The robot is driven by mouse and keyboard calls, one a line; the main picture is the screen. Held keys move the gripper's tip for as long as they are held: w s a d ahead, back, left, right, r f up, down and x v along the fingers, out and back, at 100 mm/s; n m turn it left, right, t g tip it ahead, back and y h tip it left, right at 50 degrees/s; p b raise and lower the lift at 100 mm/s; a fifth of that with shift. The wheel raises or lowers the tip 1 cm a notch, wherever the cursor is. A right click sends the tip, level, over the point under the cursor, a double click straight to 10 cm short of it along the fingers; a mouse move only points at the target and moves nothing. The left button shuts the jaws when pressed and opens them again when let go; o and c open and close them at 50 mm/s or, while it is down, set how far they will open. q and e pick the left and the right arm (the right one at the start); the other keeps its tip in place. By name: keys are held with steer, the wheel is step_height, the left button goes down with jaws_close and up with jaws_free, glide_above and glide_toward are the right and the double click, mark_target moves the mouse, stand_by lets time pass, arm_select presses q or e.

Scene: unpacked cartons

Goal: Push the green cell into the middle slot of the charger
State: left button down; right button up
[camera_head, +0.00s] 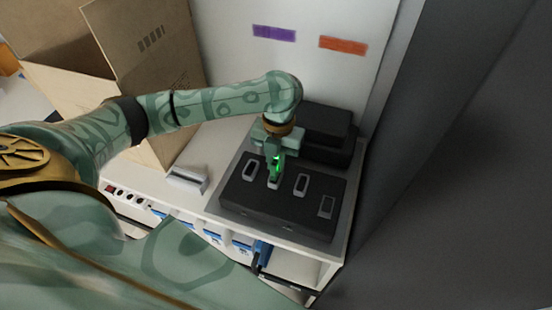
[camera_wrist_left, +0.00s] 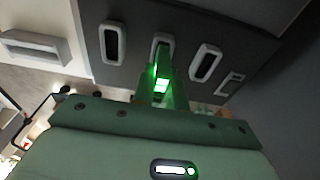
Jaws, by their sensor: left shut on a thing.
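The green cell (camera_head: 277,164) glows between the fingers of my left gripper (camera_head: 275,172), which is shut on it. It also glows in the left wrist view (camera_wrist_left: 161,84). The charger (camera_head: 260,203) is a black block with three light-rimmed slots in a row. The cell is at the middle slot (camera_head: 274,183), which also shows in the left wrist view (camera_wrist_left: 162,43). The fingers hide the cell's lower end, so I cannot tell how far it is in the slot. The left slot (camera_head: 249,170) and right slot (camera_head: 302,185) look empty. My right gripper is not in view.
A smaller rimmed panel (camera_head: 327,207) lies at the charger's right end. A black box (camera_head: 325,125) stands behind. A light grey block (camera_head: 188,179) lies left on the white counter. Open cartons (camera_head: 150,60) stand at the back left, and a dark wall (camera_head: 440,170) rises right.

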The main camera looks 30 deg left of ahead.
arm_select(q)
steer(key=shift+f, duration=0.4)
stand_by(0.6)
steer(key=shift+p, duration=0.3)
steer(key=shift+p, duration=0.45)
steer(key=shift+f, duration=0.55)
stand_by(0.5)
steer(key=c, duration=1.3)
jaws_free()
steer(key=shift+c, duration=0.2)
step_height(320, 180, up, 16)
steer(key=w+p, duration=0.2)
steer(key=p, duration=0.2)
steer(key=shift+a, duration=0.25)
